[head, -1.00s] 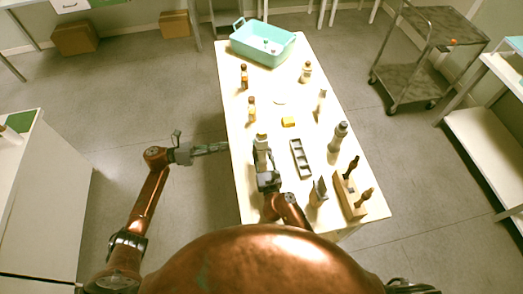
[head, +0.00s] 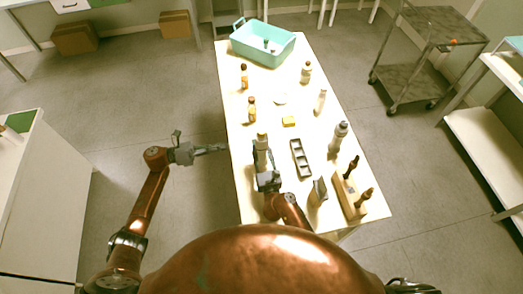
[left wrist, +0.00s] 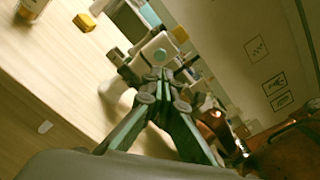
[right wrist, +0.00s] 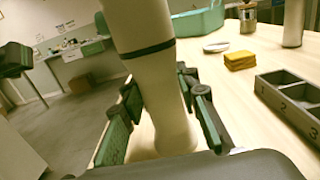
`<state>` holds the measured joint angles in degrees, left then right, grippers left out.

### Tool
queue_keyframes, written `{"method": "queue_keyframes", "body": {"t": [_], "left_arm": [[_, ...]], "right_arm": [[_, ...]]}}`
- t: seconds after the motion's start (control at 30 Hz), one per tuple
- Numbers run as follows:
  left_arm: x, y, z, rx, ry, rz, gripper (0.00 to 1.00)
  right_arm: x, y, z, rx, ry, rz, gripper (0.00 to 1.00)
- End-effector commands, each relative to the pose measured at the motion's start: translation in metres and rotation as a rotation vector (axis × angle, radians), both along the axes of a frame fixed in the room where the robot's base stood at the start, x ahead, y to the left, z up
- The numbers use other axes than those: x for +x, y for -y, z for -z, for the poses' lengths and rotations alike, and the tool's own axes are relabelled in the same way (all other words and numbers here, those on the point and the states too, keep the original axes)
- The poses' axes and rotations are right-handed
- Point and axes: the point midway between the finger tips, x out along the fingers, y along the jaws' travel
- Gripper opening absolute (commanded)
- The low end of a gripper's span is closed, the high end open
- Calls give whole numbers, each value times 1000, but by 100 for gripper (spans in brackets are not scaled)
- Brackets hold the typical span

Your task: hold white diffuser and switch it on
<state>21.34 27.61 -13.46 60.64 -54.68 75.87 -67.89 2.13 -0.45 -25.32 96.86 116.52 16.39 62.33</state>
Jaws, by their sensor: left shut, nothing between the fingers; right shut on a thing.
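The white diffuser (right wrist: 155,75), a pale cylinder with a dark band, stands between the fingers of my right gripper (right wrist: 165,105). My right gripper is shut on it, around its lower part. In the head view the diffuser (head: 261,145) is upright over the near left part of the table. My left gripper (head: 210,148) is shut and empty, off the table's left edge, apart from the diffuser and pointing toward it. In the left wrist view its fingertips (left wrist: 160,85) overlap a pale piece with a teal round spot (left wrist: 172,60); I cannot tell whether this is the diffuser.
A compartment tray (head: 300,158) lies right of the diffuser. A yellow block (head: 289,121) and several bottles (head: 252,108) stand farther back. A wooden holder (head: 350,195) is near the right front. A teal basket (head: 262,44) is at the far end.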

Motion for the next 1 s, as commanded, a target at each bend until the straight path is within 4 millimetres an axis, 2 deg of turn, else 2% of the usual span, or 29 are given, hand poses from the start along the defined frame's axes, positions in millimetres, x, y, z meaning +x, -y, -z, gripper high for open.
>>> {"method": "queue_keyframes", "body": {"t": [0.5, 0.63, 0.83, 1.0], "left_arm": [[0, 0, 0, -2, -3, -1, 0], [-2, 8, 3, -44, -67, -35, 0], [-4, 30, 5, -285, -400, -195, 0], [-5, 30, 5, -588, -758, -335, 0]], "right_arm": [[0, 0, 1, 0, -1, 0, 0], [0, 0, 1, 0, -1, 0, 0], [0, 0, 1, 0, -1, 0, 0], [0, 0, 1, 0, -1, 0, 0]]}}
